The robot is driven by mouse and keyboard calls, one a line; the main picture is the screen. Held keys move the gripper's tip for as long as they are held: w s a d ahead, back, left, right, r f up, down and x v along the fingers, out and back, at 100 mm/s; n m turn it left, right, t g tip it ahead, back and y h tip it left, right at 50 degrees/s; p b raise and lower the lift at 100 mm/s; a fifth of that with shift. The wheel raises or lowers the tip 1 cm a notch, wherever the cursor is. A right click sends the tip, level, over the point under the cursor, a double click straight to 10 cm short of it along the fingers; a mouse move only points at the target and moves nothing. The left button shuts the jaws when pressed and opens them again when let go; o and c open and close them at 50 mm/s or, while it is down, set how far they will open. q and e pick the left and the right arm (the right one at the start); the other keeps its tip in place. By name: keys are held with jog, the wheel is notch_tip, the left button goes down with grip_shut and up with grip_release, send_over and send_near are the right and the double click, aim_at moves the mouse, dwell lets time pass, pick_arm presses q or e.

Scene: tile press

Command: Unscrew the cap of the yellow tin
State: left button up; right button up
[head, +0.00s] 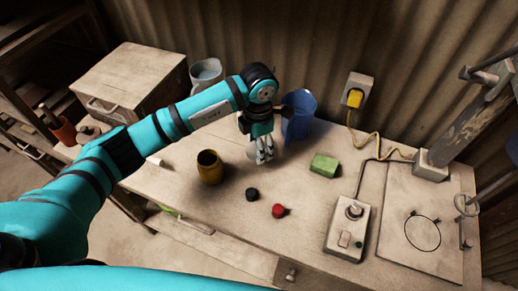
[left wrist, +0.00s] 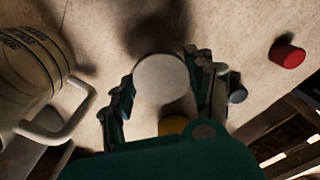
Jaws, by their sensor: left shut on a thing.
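The yellow tin (head: 209,170) stands upright on the table, left of my left gripper, with a dark round top that looks like an open mouth. My left gripper (head: 264,158) is apart from it, pointing down, and shut on a pale round thing (left wrist: 161,78) seen between its fingers in the left wrist view. A bit of the pale thing (head: 251,152) shows beside the fingers in the head view. A yellow patch (left wrist: 173,125) shows partly hidden behind the gripper's body. I cannot tell whether the pale thing is the tin's cap. My right gripper is not in view.
A black round piece (head: 252,194) and a red one (head: 279,210) lie at the front. A blue container (head: 298,114) stands behind the gripper, a green block (head: 324,165) to the right. A switch box (head: 348,229) and a plate (head: 425,215) are farther right.

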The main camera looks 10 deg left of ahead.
pick_arm(q)
notch_tip(320, 180, down, 3)
jog(key=shift+w+f+p, duration=0.1)
jog(key=shift+w+p, duration=0.05)
jog(key=shift+p, duration=0.55)
jog(key=shift+f, duration=0.15)
jog(key=shift+f, duration=0.1)
jog(key=shift+f+b, duration=0.15)
jog(key=shift+b, duration=0.15)
jog(key=o, duration=1.3)
